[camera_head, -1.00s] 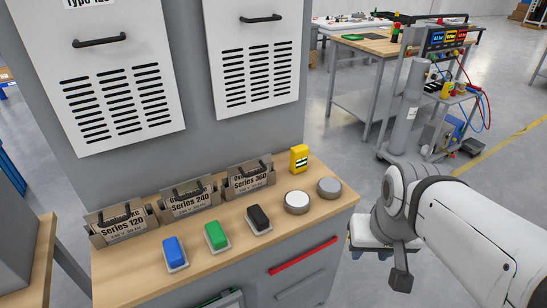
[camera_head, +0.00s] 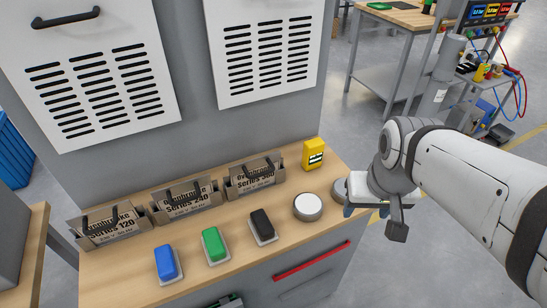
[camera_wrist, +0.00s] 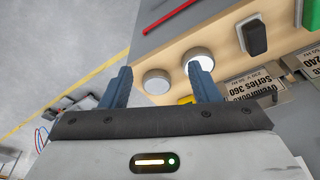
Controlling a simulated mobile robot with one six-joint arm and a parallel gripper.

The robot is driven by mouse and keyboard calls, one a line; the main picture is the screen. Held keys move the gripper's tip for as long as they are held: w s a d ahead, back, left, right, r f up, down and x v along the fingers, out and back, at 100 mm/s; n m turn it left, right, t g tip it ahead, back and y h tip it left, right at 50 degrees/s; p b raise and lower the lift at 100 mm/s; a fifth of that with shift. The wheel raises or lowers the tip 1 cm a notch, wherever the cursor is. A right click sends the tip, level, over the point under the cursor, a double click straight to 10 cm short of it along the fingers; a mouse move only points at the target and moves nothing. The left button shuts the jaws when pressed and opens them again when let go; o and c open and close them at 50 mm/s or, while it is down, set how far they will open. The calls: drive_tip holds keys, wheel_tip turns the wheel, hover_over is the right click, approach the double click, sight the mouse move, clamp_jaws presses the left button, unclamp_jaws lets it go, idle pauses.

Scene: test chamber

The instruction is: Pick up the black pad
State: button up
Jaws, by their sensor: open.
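The black pad (camera_head: 263,224) lies on a small light base on the wooden bench top, right of the green pad (camera_head: 214,244) and left of a white round disc (camera_head: 308,207). In the wrist view the black pad (camera_wrist: 254,37) shows at the upper right. My gripper (camera_head: 356,203) is at the right end of the bench, beyond the white disc and apart from the pad. In the wrist view my gripper (camera_wrist: 162,78) has its two blue fingers spread, with nothing held between them.
A blue pad (camera_head: 166,261) lies left of the green one. Several labelled boxes, including the Series 360 one (camera_head: 254,180), stand behind the pads. A yellow device (camera_head: 313,154) stands at the back right. A grey disc (camera_wrist: 157,82) is near my fingers. A red handle (camera_head: 312,260) is on the bench front.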

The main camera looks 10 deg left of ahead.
drive_tip(key=shift+o, duration=0.4)
drive_tip(key=w+a+f+n+g, duration=0.1)
drive_tip(key=w+a+f+n, duration=0.1)
drive_tip(key=w+a, duration=0.3)
drive_tip(key=a+f, duration=0.1)
drive_tip(key=a, duration=0.3)
drive_tip(key=shift+w+a+f+n+p, duration=0.2)
drive_tip(key=shift+w+a+n+p, duration=0.1)
drive_tip(key=shift+n, duration=0.1)
drive_tip(key=n+g, duration=0.2)
drive_tip(key=n, duration=0.1)
hover_over(262, 221)
drive_tip(key=f, duration=0.6)
drive_tip(key=shift+d, duration=0.2)
drive_tip(key=shift+a+f+p, duration=0.2)
drive_tip(key=shift+f+p, duration=0.45)
drive_tip(key=shift+f, duration=3.35)
drive_tip(key=shift+c, duration=0.4)
drive_tip(key=c, duration=1)
wheel_tip(262, 221, up, 10)
drive_tip(key=shift+r, duration=0.1)
drive_tip(key=o, duration=0.5)
drive_tip(key=c, duration=0.4)
